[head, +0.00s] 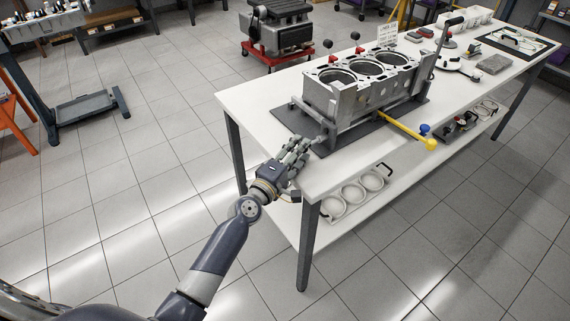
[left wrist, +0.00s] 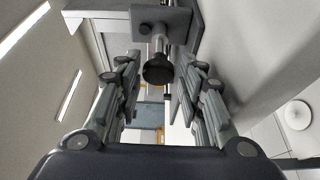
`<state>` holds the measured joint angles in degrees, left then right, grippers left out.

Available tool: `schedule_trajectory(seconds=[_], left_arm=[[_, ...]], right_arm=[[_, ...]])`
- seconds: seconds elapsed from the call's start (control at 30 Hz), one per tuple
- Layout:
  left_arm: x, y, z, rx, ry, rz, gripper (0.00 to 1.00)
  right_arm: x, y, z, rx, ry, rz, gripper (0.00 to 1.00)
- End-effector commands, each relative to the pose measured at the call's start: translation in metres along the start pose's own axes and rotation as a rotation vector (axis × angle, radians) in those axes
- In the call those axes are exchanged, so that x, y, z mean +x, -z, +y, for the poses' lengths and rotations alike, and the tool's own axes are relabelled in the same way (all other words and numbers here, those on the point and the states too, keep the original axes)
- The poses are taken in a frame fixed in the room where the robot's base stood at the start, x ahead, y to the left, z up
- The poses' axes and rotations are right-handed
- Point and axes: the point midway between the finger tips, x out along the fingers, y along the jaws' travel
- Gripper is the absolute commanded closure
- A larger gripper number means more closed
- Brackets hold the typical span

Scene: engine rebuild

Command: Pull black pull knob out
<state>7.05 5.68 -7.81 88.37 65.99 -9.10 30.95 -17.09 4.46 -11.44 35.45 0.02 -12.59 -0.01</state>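The black pull knob (left wrist: 158,70) is a round dark head on a metal stem that comes out of a grey bracket (left wrist: 161,20), in the upper middle of the left wrist view. My left gripper (head: 303,146) is at the near left end of the engine block fixture. In the left wrist view its fingers are spread, one on each side of the knob, with a gap on both sides. The engine block (head: 365,88) stands upright in its fixture on the bench. In the head view I cannot make out the knob at my fingers. My right gripper is not in view.
The white bench (head: 260,98) has clear room left of the fixture. Rings (head: 354,192) lie on the lower shelf. Tools crowd the bench's far end.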

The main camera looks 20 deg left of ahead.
Motion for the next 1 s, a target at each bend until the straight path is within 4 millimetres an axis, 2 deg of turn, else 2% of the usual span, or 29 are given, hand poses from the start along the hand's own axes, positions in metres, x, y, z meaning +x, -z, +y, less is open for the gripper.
schedule_trajectory(seconds=[0.3, 0.5, 0.7, 1.0], left_arm=[[-0.067, 0.002, -0.002, 0.003, 0.003, 0.003, 0.64], [-0.096, 0.003, -0.001, 0.003, 0.002, 0.004, 0.64], [-0.106, 0.002, -0.001, 0.0, 0.001, 0.004, 0.64], [-0.106, 0.003, -0.001, 0.001, 0.001, 0.004, 0.64]], right_arm=[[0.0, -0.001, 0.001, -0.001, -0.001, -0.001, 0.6], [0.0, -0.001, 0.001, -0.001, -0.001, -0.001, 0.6], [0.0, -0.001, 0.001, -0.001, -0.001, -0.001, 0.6], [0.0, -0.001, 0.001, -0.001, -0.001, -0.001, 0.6]])
